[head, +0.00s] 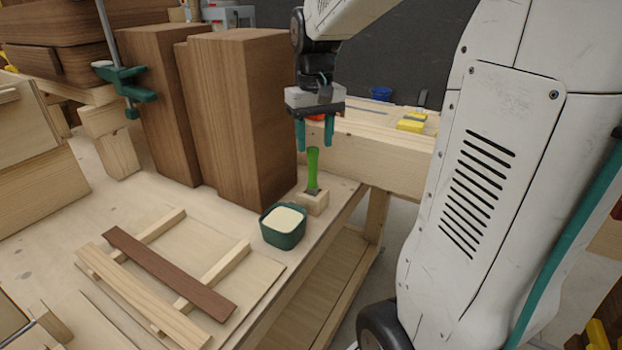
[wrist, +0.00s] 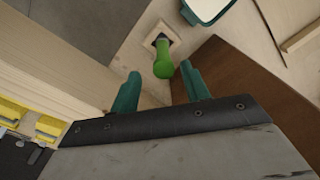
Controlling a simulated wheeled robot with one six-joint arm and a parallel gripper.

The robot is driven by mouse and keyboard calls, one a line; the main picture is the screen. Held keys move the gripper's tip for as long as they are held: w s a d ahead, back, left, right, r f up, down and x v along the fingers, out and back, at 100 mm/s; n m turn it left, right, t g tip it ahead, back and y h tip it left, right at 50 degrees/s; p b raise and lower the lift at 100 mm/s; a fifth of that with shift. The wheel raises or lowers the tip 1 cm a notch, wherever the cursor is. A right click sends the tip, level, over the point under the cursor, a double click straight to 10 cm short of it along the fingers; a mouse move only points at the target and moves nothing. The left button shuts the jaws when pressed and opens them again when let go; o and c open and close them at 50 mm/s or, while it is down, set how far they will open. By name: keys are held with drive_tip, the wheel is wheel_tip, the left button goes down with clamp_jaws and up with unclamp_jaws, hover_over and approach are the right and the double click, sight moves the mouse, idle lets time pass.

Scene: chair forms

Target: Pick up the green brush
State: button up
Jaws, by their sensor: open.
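The green brush (head: 312,168) stands upright in a small pale wooden block (head: 313,203) near the right edge of the workbench. Its lower end sits in the block and is partly hidden. My gripper (head: 315,134) is open above the brush, its two teal fingers pointing down. In the wrist view the green handle (wrist: 163,62) shows beyond and between the fingertips of my gripper (wrist: 178,72). The fingers appear apart from the handle, with nothing held. The block's dark slot shows at the handle's far end in the wrist view.
A dark green tub (head: 284,238) with cream contents stands beside the block. Tall brown wooden blocks (head: 240,110) rise close on the left of my gripper. Loose wooden slats (head: 165,270) lie at the front. A pale wooden beam (head: 375,160) is behind the brush.

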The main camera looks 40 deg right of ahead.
sight(313, 149)
drive_tip(key=f, duration=0.5)
drive_tip(key=shift+w+a+f, duration=0.15)
drive_tip(key=shift+a, duration=0.05)
clamp_jaws()
